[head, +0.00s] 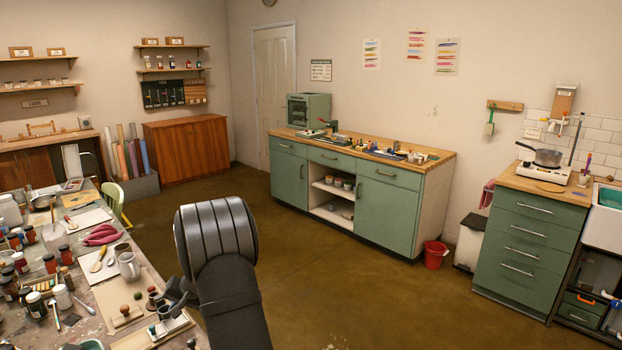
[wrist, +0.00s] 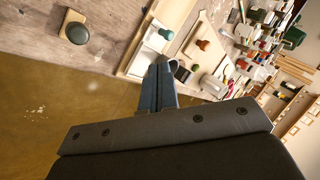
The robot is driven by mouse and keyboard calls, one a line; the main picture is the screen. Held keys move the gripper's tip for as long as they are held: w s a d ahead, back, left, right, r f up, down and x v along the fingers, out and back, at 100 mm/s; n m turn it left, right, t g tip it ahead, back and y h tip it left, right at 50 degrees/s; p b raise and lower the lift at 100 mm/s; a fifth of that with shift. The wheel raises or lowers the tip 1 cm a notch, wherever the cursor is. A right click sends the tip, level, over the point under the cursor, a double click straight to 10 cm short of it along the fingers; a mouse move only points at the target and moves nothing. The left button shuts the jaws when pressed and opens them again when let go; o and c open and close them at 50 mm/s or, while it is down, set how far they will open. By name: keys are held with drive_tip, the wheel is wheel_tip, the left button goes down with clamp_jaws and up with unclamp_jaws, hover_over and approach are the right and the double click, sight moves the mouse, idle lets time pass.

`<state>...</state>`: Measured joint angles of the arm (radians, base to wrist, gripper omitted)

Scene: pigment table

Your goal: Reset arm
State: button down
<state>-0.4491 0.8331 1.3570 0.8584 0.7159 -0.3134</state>
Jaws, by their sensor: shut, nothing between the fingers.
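My gripper shows in the wrist view (wrist: 160,70) with its two dark fingers together and nothing between them. It is over the edge of the cluttered worktable (wrist: 40,45), which appears tilted in that view. In the head view my gripper (head: 176,295) is at the table's right edge, partly hidden behind my own dark arm. A pale tray with a green-knobbed stamp (wrist: 166,34) is just beyond the fingertips. I cannot tell whether the fingers touch it.
The worktable in the head view holds a grey mug (head: 129,266), pink gloves (head: 101,235), a wooden-knobbed stamp (head: 125,312) and several jars (head: 62,296). A dark round-topped object (wrist: 77,33) is near the table edge. Open floor (head: 360,300) lies right of my arm, before the green cabinet (head: 385,215).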

drive_tip(key=shift+s+a+m, duration=0.2)
drive_tip(key=shift+a+m, duration=0.25)
drive_tip(key=shift+m, duration=0.05)
